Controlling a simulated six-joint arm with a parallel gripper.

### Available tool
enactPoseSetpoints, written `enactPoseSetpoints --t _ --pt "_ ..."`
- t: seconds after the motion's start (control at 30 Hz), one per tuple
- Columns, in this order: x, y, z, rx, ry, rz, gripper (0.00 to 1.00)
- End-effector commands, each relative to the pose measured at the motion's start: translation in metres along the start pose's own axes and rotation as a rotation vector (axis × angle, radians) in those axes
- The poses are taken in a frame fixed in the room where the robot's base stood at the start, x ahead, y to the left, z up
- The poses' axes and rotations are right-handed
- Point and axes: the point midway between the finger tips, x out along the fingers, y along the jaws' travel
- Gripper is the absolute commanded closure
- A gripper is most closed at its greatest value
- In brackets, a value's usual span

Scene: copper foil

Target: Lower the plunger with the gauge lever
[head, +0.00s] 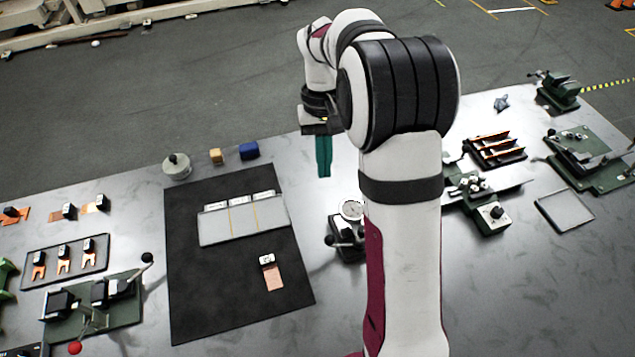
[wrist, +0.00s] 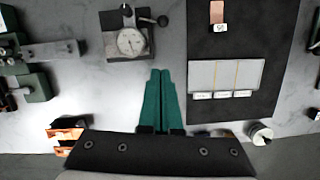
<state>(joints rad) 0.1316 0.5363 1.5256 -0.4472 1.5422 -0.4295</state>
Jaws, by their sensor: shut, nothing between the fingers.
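The gauge (head: 351,210) has a round white dial and a dark base, and stands on the table just left of my arm in the head view. My arm hides part of it there. In the wrist view the whole gauge (wrist: 130,41) shows at the top, with a dark-knobbed lever (wrist: 162,20) at its upper right. The plunger is too small to make out. My gripper (head: 324,174) has green fingers, is shut and empty, and hangs above the table behind the gauge. In the wrist view the fingertips (wrist: 160,72) point toward the gauge, apart from it.
A black mat (head: 190,290) beside the gauge holds a grey three-part tray (head: 215,229) and a copper foil piece (head: 274,277). Green fixtures (head: 487,207) stand at right.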

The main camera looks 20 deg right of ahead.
Motion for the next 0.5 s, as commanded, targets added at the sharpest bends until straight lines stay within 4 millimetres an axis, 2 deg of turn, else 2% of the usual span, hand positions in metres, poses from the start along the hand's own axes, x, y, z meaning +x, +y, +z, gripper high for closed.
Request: enactPoseSetpoints --t 0.27,0.37,0.5 --pt "0.002 0.000 0.001 0.000 0.000 0.000 1.00" --pt "0.013 0.000 0.001 0.000 -0.002 0.000 1.00" --pt "0.043 0.000 0.001 0.001 -0.004 0.000 1.00"
